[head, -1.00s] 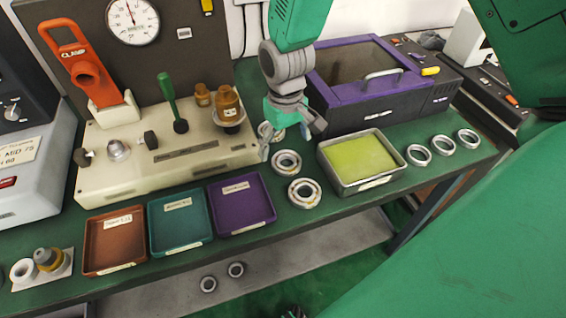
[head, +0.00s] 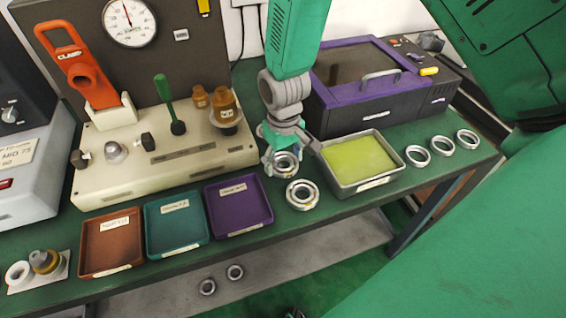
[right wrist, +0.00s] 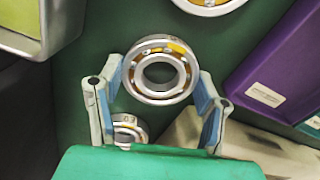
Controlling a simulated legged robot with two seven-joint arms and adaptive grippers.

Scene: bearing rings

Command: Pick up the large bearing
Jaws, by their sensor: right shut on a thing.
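Bearings with silver rings and yellow-orange cages lie in a row on the green bench. The middle bearing (head: 287,170) is between the fingers of my right gripper (head: 290,156). In the right wrist view the fingers are shut on this bearing (right wrist: 158,96), one on each side. It looks flat and at bench level; I cannot tell if it is lifted. The front bearing (head: 303,204) lies apart, nearer the bench edge, and is cut off in the right wrist view (right wrist: 208,9). A smaller-looking bearing (right wrist: 128,120) is partly hidden behind the gripper. My left gripper is not in view.
A metal tray with a yellow-green pad (head: 358,156) stands close right of the gripper. Purple (head: 240,229), teal and brown trays are at left. Several plain rings (head: 442,145) lie at right. A cream fixture (head: 160,180) and purple-framed box (head: 318,88) stand behind.

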